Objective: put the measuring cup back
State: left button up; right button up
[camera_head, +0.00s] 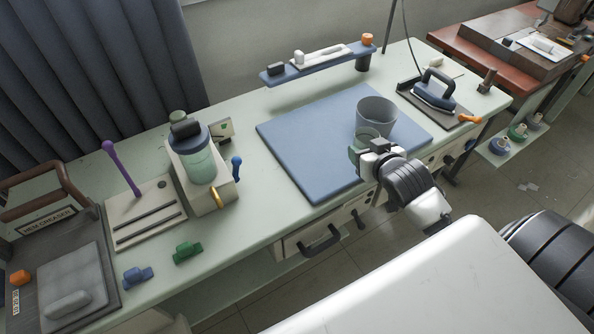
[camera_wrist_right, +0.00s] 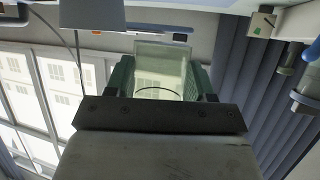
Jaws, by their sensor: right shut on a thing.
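The measuring cup (camera_head: 378,112), a clear grey-tinted vessel with an open round top, is over the right part of the blue mat (camera_head: 300,150) in the head view. It looks upright; whether its base touches the mat I cannot tell. My right gripper (camera_head: 364,140) is at its near side, shut on it. In the right wrist view clear material with a curved edge, likely the cup (camera_wrist_right: 158,80), shows between the green fingers of the right gripper (camera_wrist_right: 160,85). My left gripper is not in view.
A raised blue shelf (camera_head: 310,64) stands behind the mat. An iron (camera_head: 435,90) rests on a dark tray at right. A blue-lidded jar (camera_head: 198,160) on a cream stand, a slotted block (camera_head: 145,213) and small clips (camera_head: 187,251) occupy the left. The mat's left part is clear.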

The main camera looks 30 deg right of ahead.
aim_at(322, 171)
jog(key=w+a+f, duration=0.1)
jog(key=w+f, duration=0.1)
jog(key=w+a+f, duration=0.2)
jog(key=w, duration=0.1)
jog(key=w+a+f, duration=0.2)
jog(key=w, duration=0.1)
jog(key=shift+w+a, duration=0.1)
jog(key=shift+w, duration=0.15)
jog(key=shift+w+a+f, duration=0.1)
jog(key=shift+a+f, duration=0.05)
jog(key=shift+f, duration=0.4)
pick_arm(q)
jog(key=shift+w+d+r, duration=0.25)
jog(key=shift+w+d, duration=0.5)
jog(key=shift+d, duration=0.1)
pick_arm(e)
jog(key=shift+f, duration=1.6)
jog(key=shift+f, duration=0.1)
jog(key=o, duration=1)
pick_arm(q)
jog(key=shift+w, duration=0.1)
